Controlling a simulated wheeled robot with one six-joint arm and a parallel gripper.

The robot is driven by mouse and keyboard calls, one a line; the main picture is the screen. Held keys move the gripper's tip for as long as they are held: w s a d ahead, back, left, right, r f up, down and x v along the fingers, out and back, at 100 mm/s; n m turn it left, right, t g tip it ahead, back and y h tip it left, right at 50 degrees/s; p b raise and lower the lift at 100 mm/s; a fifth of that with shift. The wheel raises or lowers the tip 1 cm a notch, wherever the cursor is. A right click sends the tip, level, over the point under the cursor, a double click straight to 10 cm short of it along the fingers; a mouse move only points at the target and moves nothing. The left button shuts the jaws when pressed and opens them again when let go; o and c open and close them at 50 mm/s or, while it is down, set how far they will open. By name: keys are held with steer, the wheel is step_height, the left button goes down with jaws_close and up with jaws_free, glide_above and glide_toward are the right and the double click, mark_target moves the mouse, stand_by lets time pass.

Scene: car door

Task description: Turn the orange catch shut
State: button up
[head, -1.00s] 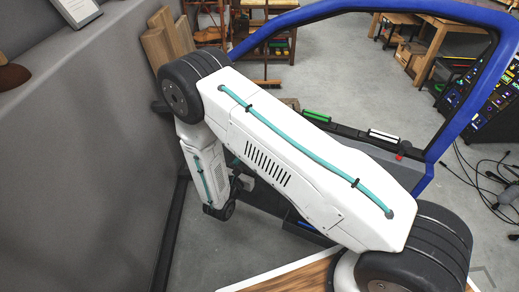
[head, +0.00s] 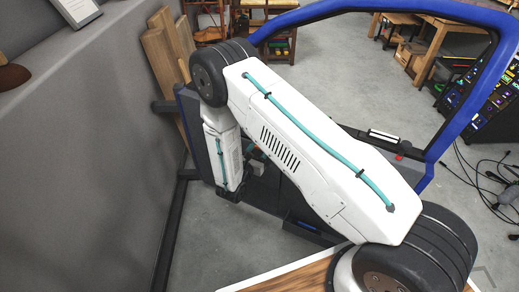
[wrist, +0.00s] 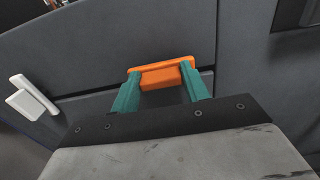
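The orange catch (wrist: 161,77) shows in the wrist view, on the dark grey door panel (wrist: 95,52). It has a wide, slightly tilted back plate and a block standing out in front. My gripper (wrist: 162,88) has its two teal fingers apart, one on each side of the block, with the tips overlapping the plate in the picture. I cannot tell whether the fingers touch the block. In the head view my arm hides the catch and the fingertips.
A white handle (wrist: 33,97) sits left of the catch in the wrist view. In the head view, the blue door frame (head: 432,150) surrounds an open window, with a white piece (head: 383,137) and red knob (head: 400,156) along its sill. A grey wall (head: 80,150) stands left.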

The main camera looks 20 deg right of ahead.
steer(key=shift+n, duration=0.4)
steer(key=n, duration=0.3)
steer(key=shift+a+n, duration=0.1)
steer(key=shift+n, duration=0.3)
steer(key=n, duration=0.4)
steer(key=shift+w+n, duration=0.1)
steer(key=shift+n, duration=0.2)
steer(key=n, duration=0.4)
steer(key=shift+f, duration=0.1)
steer(key=n, duration=0.4)
steer(key=shift+a+f+n, duration=0.1)
steer(key=shift+n, duration=0.2)
steer(key=o, duration=1)
